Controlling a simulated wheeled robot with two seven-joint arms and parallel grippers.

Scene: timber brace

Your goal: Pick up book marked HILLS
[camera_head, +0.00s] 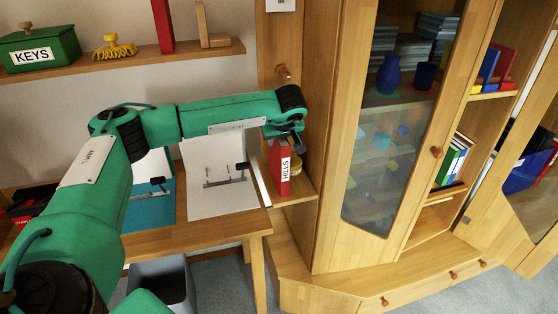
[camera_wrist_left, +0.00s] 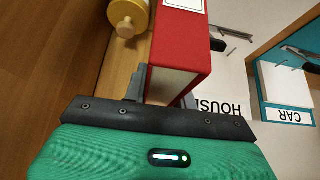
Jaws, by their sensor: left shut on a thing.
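The red book marked HILLS (camera_head: 280,168) stands upright on a small wooden shelf beside the cabinet, its white label facing out. In the left wrist view the red book (camera_wrist_left: 182,50) rises between the fingers of my left gripper (camera_wrist_left: 160,92). In the head view my left gripper (camera_head: 287,132) is at the top of the book, and my green arm reaches in from the left. The gripper is shut on the book. Part of the fingers is hidden behind the gripper body. My right gripper is not in view.
A yellow object with a wooden knob (camera_wrist_left: 130,18) stands close beside the book. The glass-doored cabinet (camera_head: 325,130) is close on the right. A grey bin (camera_head: 160,283) stands below the desk.

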